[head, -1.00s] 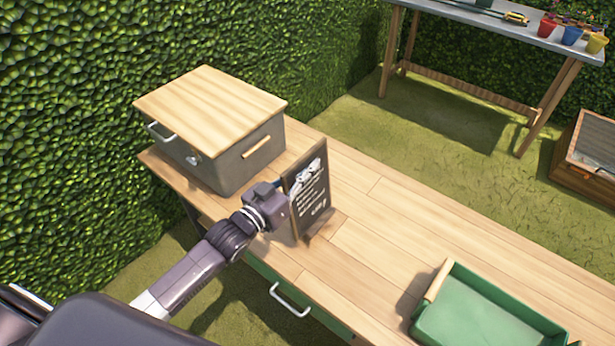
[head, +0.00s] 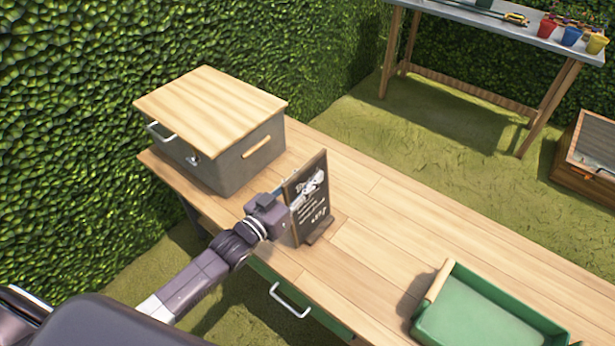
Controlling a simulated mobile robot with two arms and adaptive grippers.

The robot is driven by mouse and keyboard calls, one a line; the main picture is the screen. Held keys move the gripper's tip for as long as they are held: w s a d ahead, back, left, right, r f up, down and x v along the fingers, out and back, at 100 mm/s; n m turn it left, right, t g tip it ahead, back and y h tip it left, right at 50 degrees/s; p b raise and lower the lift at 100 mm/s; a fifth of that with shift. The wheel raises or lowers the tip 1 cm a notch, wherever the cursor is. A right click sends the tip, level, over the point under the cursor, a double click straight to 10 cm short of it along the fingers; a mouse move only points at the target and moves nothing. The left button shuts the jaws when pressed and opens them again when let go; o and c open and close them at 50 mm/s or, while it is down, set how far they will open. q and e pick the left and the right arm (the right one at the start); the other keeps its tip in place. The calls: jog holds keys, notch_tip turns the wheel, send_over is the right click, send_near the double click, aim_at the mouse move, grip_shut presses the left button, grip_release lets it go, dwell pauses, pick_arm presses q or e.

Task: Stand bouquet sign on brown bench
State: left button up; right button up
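The bouquet sign (head: 312,205) is a small dark chalkboard with white writing and a wooden foot. It stands upright, or nearly so, at the brown bench's (head: 390,235) near edge, right of the grey box. A shadow lies close around its foot; I cannot tell for sure whether it bears fully on the wood. My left gripper (head: 284,202) is at the sign's left edge. Its fingers are mostly hidden behind its own body and the sign, so I cannot tell whether they grip it. My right gripper is out of view.
A grey box (head: 255,155) with a wooden lid stands on the bench just behind my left gripper. A green tray (head: 480,310) sits at the bench's right part. The wood between sign and tray is clear. A far table (head: 480,22) holds small coloured pots.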

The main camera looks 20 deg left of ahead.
aim_at(285, 199)
pick_arm(q)
jog(key=shift+r, duration=0.15)
jog(key=v, duration=1.2)
jog(key=shift+b, duration=0.35)
